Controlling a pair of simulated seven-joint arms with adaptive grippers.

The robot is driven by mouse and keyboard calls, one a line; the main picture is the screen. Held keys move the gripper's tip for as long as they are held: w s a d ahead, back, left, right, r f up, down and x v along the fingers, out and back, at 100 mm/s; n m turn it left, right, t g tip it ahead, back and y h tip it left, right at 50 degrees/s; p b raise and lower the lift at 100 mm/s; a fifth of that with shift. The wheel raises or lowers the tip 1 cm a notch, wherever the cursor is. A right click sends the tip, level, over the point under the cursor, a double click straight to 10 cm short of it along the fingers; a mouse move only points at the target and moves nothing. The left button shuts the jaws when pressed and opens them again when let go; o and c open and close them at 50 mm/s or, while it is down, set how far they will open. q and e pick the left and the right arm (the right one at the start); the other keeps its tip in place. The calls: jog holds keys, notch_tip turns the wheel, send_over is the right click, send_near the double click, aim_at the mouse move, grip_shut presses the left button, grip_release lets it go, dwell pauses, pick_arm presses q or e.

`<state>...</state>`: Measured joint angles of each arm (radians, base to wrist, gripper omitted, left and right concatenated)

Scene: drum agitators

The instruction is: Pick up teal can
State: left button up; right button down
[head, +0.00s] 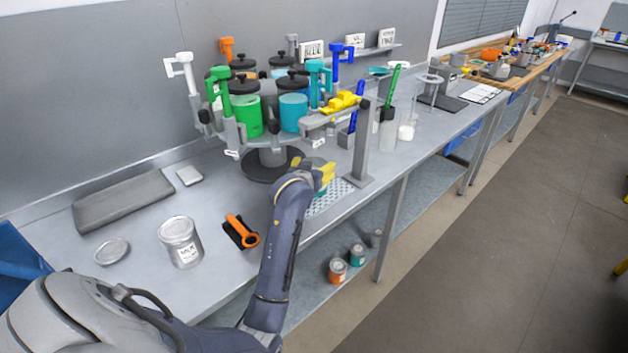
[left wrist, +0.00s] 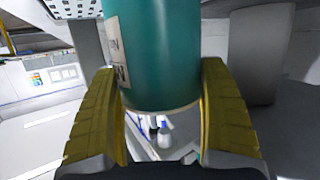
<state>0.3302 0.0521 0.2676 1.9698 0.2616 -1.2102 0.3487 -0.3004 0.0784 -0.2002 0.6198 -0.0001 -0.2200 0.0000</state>
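The teal can (left wrist: 160,50) fills the middle of the left wrist view, with a pale label on its side and a light rim at its end. In the head view only a small teal part (head: 321,191) of it shows behind my arm, beside the perforated plate. My left gripper (left wrist: 160,95) has its yellow fingers on both sides of the can, apparently touching it. In the head view the yellow fingertips (head: 325,172) are beside the grey post. My right gripper is not in view.
The round agitator rack with a green container (head: 245,114) and a teal container (head: 293,112) stands just behind my gripper. A grey post (head: 362,145) rises close to its right.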

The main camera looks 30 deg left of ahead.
pick_arm(q)
jog(key=c, duration=1)
jog(key=shift+r, duration=0.25)
jog(key=shift+r, duration=1.45)
jog(key=shift+s+d+r, duration=0.1)
jog(key=shift+s, duration=0.15)
jog(key=s+d, duration=0.2)
jog(key=s, duration=0.6)
jog(key=s+d, duration=0.3)
jog(key=s, duration=0.5)
jog(key=shift+d, duration=0.25)
